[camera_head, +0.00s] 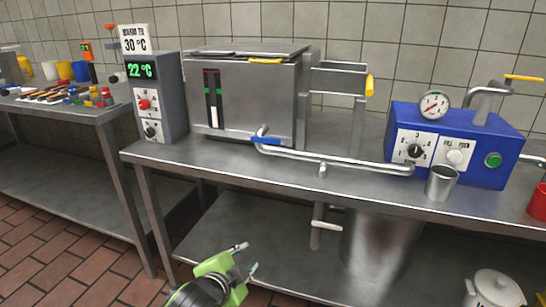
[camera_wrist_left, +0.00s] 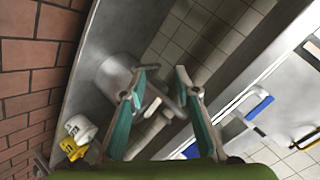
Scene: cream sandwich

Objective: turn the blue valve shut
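The blue valve handle (camera_head: 268,141) sits on the pipe at the front foot of the steel tank (camera_head: 245,95), near the bench's front edge. It also shows in the left wrist view (camera_wrist_left: 259,107), right of my fingers. My left gripper (camera_head: 246,258) is low in front of the bench, below the blue handle and apart from it. In the left wrist view its two teal fingers (camera_wrist_left: 160,72) are spread with nothing between them. My right gripper is out of view.
A steel pipe (camera_head: 340,161) runs along the bench front to the blue machine (camera_head: 465,140). A metal cup (camera_head: 441,183) stands near the edge. Under the bench are a drain pipe with handle (camera_head: 326,225) and a large steel pot (camera_head: 378,250).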

